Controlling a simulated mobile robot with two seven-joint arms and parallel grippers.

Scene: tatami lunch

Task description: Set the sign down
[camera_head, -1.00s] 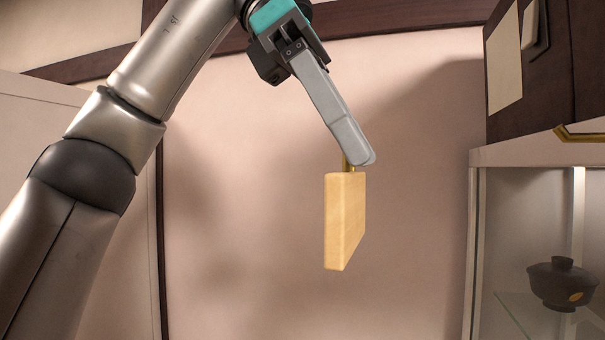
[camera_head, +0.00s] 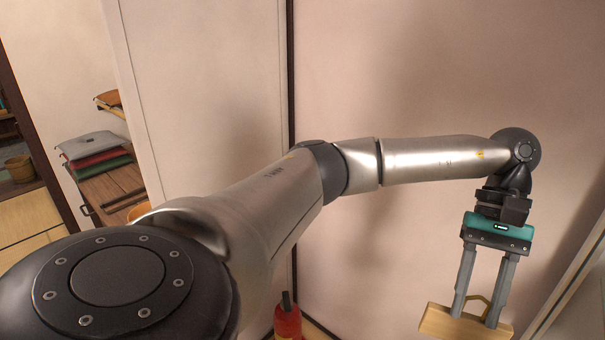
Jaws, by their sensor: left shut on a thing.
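The sign is a pale wooden block (camera_head: 450,325) with a small brass-coloured loop on its top, at the lower right of the head view. My left gripper (camera_head: 477,312) points down over it, with its two grey fingers reaching to the sign's top around the loop. It is shut on the sign, which hangs below the fingers. The sign's lower edge is near the bottom of the picture, and I see no surface under it. My right gripper is not in view.
A red fire extinguisher (camera_head: 288,320) stands by the wall at the bottom middle. A pale wall fills the back. A slanted pale frame (camera_head: 575,275) borders the right.

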